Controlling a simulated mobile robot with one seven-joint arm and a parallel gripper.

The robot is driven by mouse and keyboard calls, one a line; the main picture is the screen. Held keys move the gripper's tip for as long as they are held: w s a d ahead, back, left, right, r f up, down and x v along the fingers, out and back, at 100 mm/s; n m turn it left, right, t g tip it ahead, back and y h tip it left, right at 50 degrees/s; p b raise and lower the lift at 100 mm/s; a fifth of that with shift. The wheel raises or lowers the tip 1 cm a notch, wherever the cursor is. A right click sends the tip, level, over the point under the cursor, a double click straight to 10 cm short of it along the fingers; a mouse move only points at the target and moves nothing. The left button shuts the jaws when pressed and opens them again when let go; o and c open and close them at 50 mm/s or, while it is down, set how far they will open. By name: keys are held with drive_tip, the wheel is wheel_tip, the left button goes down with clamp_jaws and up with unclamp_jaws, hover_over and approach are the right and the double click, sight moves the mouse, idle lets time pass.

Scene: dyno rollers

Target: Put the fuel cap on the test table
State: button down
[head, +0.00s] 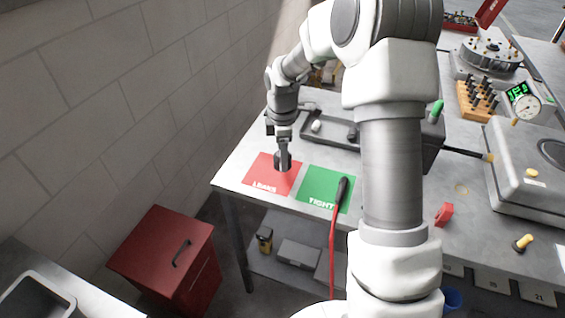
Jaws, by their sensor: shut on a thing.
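My gripper (283,149) points down over the red LEAKS patch (262,177) at the left end of the grey test table (234,172). It is shut on a small dark grey, rounded thing, which I take to be the fuel cap (283,162). The fingers partly hide the cap. I cannot tell whether its underside touches the red patch or is a little above it.
A green TIGHT patch (315,187) lies right of the red one, with a black-handled probe (342,190) and red cable on it. A dark tray (331,130) stands behind. A red cabinet (165,252) stands lower left. My arm hides the table's middle.

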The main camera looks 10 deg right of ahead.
drive_tip(key=shift+f, duration=1.35)
drive_tip(key=shift+f, duration=0.15)
drive_tip(key=shift+c, duration=0.6)
unclamp_jaws()
